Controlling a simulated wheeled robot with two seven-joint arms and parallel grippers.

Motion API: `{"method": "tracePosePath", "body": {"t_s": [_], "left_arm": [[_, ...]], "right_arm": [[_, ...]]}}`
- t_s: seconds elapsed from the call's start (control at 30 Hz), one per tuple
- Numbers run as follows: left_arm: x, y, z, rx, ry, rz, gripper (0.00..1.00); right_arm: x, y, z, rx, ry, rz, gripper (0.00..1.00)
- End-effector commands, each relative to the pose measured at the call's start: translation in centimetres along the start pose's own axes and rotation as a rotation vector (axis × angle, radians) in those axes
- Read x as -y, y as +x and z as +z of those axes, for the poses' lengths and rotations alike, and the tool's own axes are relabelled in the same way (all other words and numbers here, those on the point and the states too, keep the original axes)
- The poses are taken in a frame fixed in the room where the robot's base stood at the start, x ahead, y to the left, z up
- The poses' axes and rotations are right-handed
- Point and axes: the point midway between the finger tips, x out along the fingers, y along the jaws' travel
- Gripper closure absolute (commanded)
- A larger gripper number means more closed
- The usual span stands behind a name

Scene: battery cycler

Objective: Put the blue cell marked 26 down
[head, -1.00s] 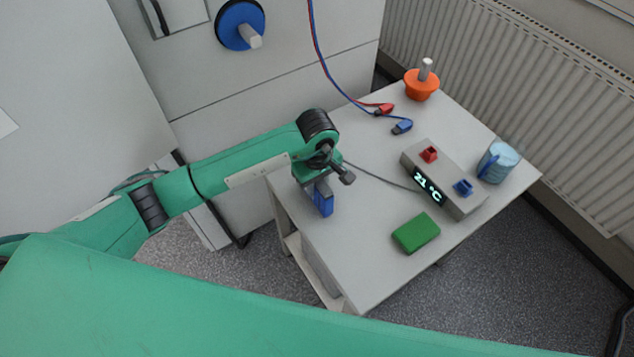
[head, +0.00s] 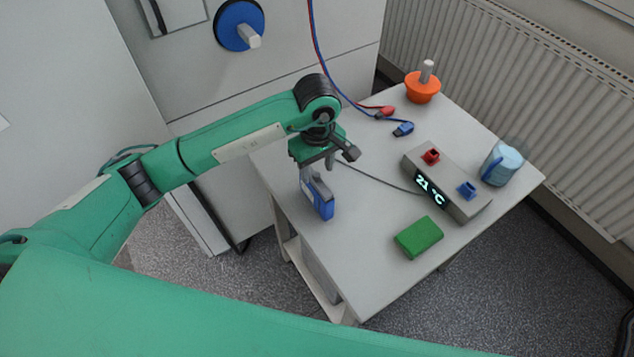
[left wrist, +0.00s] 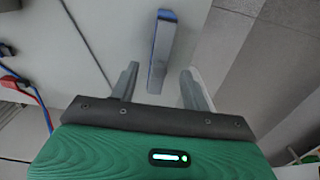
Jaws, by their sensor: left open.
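The blue cell (head: 318,199) stands upright on the table near its left edge in the head view. It has a grey-white top part, and I cannot read its number. My right gripper is not in view.
A green block (head: 419,237) lies right of the cell. A grey device (head: 462,207) reading 21 °C, a light-blue mug (head: 503,164) and an orange knob-like object (head: 422,88) stand farther right and back. Red (head: 386,111) and blue (head: 403,129) clips lie at the back.

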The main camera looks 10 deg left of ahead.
Motion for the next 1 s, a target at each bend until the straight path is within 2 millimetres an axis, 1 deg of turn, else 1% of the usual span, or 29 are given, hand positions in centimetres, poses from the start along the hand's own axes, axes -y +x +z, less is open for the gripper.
{"method": "tracePosePath", "body": {"t_s": [0.03,0.2,0.33,0.5,0.9,0.97,1.0], "left_arm": [[-0.1,-0.8,-0.1,-0.003,0.001,0.003,0.53],[-0.1,-3.1,-0.1,-0.001,0.000,0.002,0.53],[0.0,-4.0,-0.1,-0.001,-0.001,0.000,0.53],[0.0,-4.3,0.0,0.000,-0.001,-0.001,0.53],[0.0,-4.3,0.0,0.002,-0.001,0.000,0.53],[-0.1,-4.2,0.4,0.017,-0.001,0.009,0.53],[-0.3,-4.0,1.0,0.040,-0.001,0.023,0.53]], "right_arm": [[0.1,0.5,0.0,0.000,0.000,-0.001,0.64],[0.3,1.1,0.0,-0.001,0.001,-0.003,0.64],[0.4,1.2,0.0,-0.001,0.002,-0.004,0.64],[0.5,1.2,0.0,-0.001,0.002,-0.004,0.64],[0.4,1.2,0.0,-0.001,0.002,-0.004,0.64],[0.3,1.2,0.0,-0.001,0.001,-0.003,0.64],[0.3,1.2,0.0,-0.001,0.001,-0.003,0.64]]}}
